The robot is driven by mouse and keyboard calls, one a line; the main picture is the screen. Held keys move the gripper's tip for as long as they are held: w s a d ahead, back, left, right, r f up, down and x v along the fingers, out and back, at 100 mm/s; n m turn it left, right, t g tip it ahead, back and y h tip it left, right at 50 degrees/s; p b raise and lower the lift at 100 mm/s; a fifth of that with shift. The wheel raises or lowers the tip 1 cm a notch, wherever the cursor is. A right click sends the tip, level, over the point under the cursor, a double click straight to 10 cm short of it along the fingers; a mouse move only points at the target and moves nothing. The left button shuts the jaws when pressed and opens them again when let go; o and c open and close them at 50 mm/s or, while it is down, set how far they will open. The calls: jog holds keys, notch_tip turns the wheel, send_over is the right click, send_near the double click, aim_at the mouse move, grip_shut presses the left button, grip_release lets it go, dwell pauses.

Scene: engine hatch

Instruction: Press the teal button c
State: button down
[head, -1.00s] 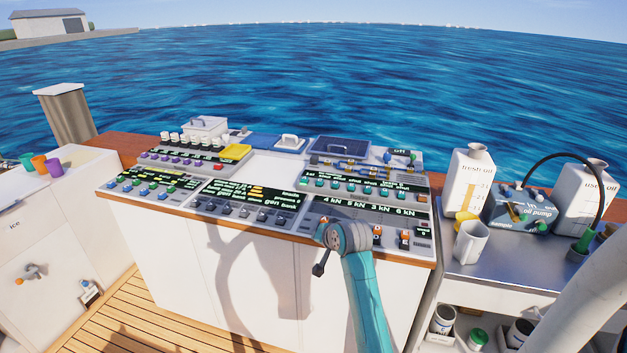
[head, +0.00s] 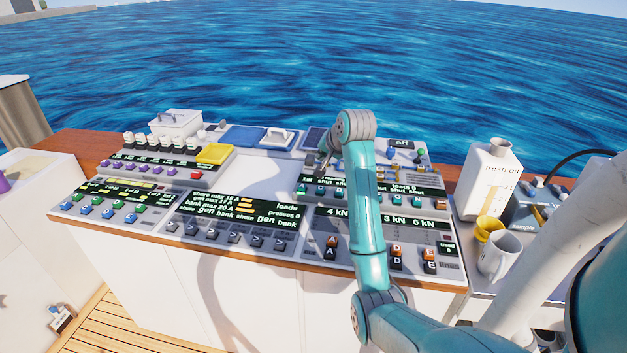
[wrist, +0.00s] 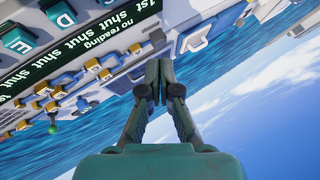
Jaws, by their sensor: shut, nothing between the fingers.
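A row of teal buttons (head: 402,202) lies below a black display on the upper right panel. Their letters are too small to read in the head view, and my arm hides the middle of the row. In the wrist view, teal buttons marked D (wrist: 62,14) and E (wrist: 20,42) show at the top left; I cannot make out a C there. My gripper (head: 322,168) is over the left part of this panel, above the display, partly behind my arm. In the wrist view my gripper (wrist: 164,76) is shut and empty, its fingertips beside the panel's upper parts.
Blue-handled valves (head: 392,154) stand behind the display. Orange and dark buttons (head: 396,252) sit on the panel in front. A yellow box (head: 214,153) lies to the left. A white oil jug (head: 487,180) and a white mug (head: 498,255) stand at the right. The white middle panel is clear.

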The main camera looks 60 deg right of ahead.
aim_at(319, 185)
jog(key=shift+d, duration=0.1)
dwell(0.3)
jog(key=shift+f, duration=4.4)
jog(key=shift+f, duration=0.15)
jog(key=shift+f, duration=0.2)
jog(key=shift+f, duration=0.85)
jog(key=shift+r, duration=1.25)
jog(key=shift+r, duration=0.1)
